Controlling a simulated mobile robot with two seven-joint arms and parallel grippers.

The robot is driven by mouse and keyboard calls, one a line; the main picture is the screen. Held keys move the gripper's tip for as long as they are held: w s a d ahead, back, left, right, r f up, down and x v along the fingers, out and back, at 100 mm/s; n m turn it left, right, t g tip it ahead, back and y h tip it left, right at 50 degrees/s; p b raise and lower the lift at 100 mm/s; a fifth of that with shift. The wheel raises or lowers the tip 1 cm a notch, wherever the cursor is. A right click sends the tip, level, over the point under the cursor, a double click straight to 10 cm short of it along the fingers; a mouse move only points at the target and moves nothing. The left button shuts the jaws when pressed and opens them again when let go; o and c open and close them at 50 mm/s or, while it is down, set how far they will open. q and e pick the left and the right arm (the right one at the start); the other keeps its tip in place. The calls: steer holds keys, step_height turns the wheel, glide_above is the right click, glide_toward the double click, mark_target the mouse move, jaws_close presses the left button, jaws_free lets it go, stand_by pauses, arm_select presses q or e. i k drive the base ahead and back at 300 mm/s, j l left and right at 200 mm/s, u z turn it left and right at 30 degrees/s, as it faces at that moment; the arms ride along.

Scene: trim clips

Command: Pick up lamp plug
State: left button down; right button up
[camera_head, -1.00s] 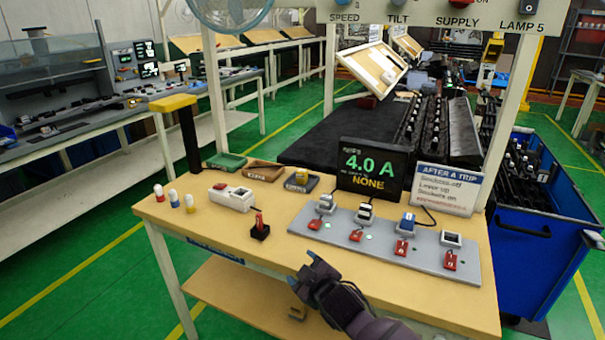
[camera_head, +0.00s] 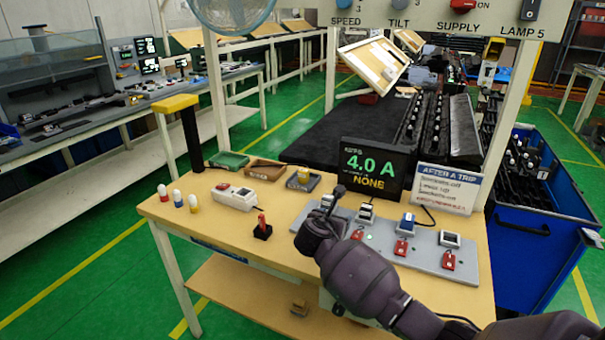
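A grey socket panel (camera_head: 385,250) on the workbench carries a row of plugs with red switches in front of them. The leftmost plug (camera_head: 327,202) is partly hidden by my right gripper. To its right are a white and grey plug (camera_head: 365,212), a blue-topped plug (camera_head: 406,222) and a white one (camera_head: 450,239). I cannot tell from labels which is the lamp plug. My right gripper (camera_head: 335,197) is at the panel's left end, over or beside the leftmost plug; its fingers are seen edge-on, so contact and opening are unclear. My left gripper is not in view.
A screen (camera_head: 373,168) reading 4.0 A and a sign (camera_head: 446,188) stand behind the panel. A white socket block (camera_head: 234,197), a red-topped switch (camera_head: 262,229), small trays and coloured pegs are to the left. A blue bin (camera_head: 540,245) stands right of the bench.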

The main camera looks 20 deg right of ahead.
mark_target(304, 173)
steer(key=i, duration=0.95)
